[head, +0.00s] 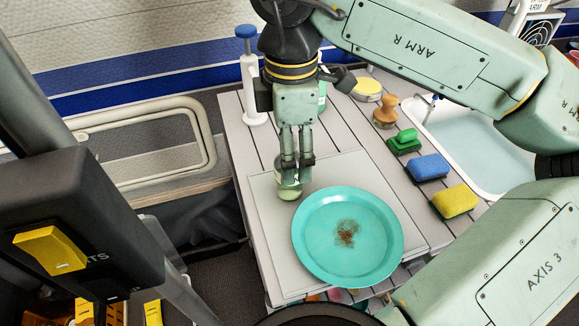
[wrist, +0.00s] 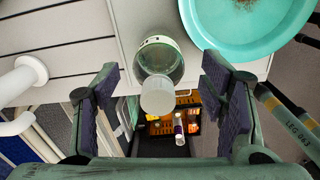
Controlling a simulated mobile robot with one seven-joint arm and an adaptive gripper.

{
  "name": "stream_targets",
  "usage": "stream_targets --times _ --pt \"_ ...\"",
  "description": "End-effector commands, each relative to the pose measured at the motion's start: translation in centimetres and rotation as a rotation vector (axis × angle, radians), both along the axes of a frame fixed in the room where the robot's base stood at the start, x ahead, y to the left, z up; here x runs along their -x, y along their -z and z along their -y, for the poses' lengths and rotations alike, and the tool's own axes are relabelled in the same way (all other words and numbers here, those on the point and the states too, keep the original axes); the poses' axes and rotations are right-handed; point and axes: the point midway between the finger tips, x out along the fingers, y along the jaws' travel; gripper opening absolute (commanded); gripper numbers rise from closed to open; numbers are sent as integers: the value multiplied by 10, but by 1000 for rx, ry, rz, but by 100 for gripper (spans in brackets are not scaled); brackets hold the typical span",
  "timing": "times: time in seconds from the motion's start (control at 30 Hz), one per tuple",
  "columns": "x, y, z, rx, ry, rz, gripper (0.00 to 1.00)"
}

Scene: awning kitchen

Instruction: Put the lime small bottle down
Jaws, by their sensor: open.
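The lime small bottle (head: 289,191) is at the grey board's left part, just left of the teal plate, partly hidden by my fingers. It appears upright on the board, though its base contact is hard to see. In the wrist view, the bottle (wrist: 160,62) shows a pale round cap towards the camera and lies between and beyond my fingers, with space on both sides. My gripper (head: 297,163) points down over it with jaws open; in the wrist view the fingers (wrist: 160,82) are wide apart.
The teal plate (head: 320,250) with a brown stain is close on the right. A blue-topped white dispenser (head: 252,85) stands behind. The board (head: 275,255) is bare at front left.

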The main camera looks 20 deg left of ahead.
Motion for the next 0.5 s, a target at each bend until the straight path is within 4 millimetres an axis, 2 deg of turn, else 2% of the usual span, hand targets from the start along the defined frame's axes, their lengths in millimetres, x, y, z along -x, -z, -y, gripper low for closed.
stream_targets --times 0.23,0.5 --pt "1 30 -3 0 -2 -1 65" --pt "0 34 -2 0 0 1 65"
